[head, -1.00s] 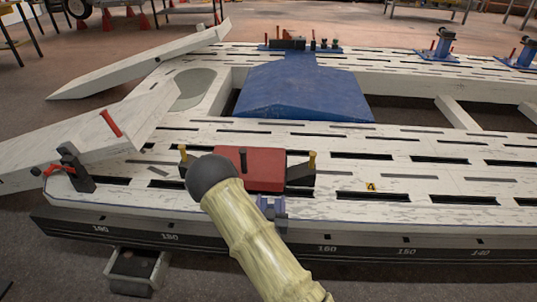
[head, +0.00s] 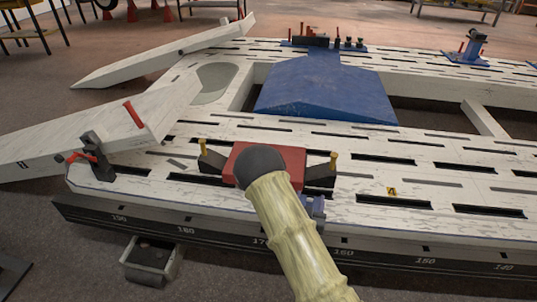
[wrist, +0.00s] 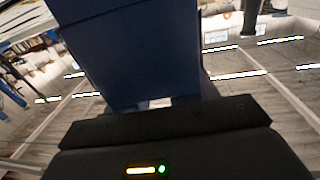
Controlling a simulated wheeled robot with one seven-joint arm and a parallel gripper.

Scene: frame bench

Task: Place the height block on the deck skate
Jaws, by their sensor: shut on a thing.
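My gripper (wrist: 165,122) shows in the wrist view as a dark body along the bottom. It is shut on a large blue block (wrist: 130,55), which I take to be the height block. Its fingertips are hidden. In the head view my pale, dark-ended arm hides the gripper; a small blue piece (head: 314,207) shows past its right side, and I cannot tell if it is the held block. A red block-like piece (head: 240,158) with dark ends and yellow pins, probably the deck skate, sits on the slotted white deck (head: 370,200). My arm covers part of it.
A blue sloped plate (head: 325,90) lies across the deck behind the red piece. White ramps (head: 95,130) lead off at the left, with a dark clamp (head: 95,155) having a red handle. Blue-based fixtures (head: 470,50) stand at the back right. A grey tray (head: 150,262) sits below the front edge.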

